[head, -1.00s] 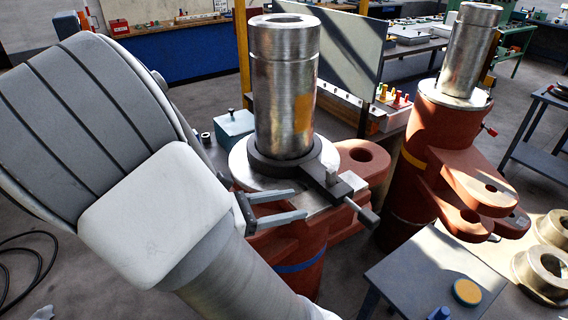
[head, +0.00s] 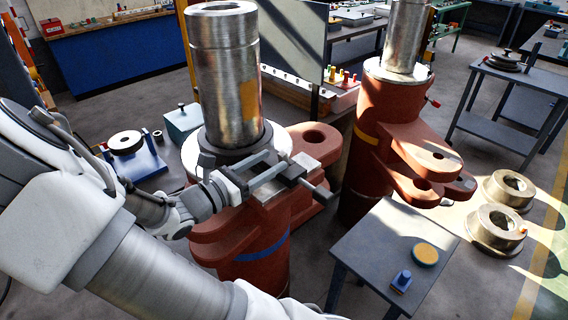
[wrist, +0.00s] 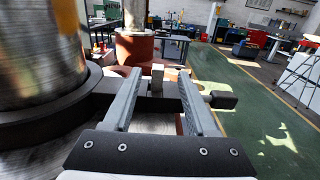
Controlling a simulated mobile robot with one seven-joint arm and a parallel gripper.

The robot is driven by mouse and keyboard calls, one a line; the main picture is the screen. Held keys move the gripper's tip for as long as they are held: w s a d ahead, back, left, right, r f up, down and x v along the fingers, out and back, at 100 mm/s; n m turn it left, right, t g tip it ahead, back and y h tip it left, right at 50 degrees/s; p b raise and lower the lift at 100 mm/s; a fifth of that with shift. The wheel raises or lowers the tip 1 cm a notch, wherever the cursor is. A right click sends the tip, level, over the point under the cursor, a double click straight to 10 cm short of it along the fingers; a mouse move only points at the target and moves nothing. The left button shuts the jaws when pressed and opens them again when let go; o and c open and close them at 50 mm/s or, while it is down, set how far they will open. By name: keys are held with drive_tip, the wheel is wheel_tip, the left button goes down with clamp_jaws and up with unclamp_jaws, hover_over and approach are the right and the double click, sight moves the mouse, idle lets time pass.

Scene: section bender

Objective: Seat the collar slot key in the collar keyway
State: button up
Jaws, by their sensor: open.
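The dark collar (head: 255,149) is a ring around the foot of the tall steel cylinder, with a lug jutting out to the right. A small upright metal block (wrist: 157,76), apparently the slot key, stands at this lug. A rod with a dark handle (head: 319,194) sticks out of the lug. The handle also shows in the wrist view (wrist: 223,100). My gripper (head: 279,163) is open over the lug. In the wrist view my gripper (wrist: 160,80) has its fingers left and right of the block, with visible gaps. The keyway cannot be made out.
The steel cylinder (head: 225,75) rises close beside my gripper. A second red column (head: 385,130) stands to the right. A small grey table (head: 375,240) at the front right holds a yellow disc (head: 425,254) and a blue knobbed piece (head: 402,281).

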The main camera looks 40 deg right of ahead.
sight(279, 156)
drive_tip(key=shift+w+d+f, duration=0.1)
drive_tip(key=shift+w+d, duration=0.1)
drive_tip(key=shift+d, duration=1.2)
drive_tip(key=shift+w+d, duration=0.15)
drive_tip(key=shift+d, duration=1.2)
clamp_jaws()
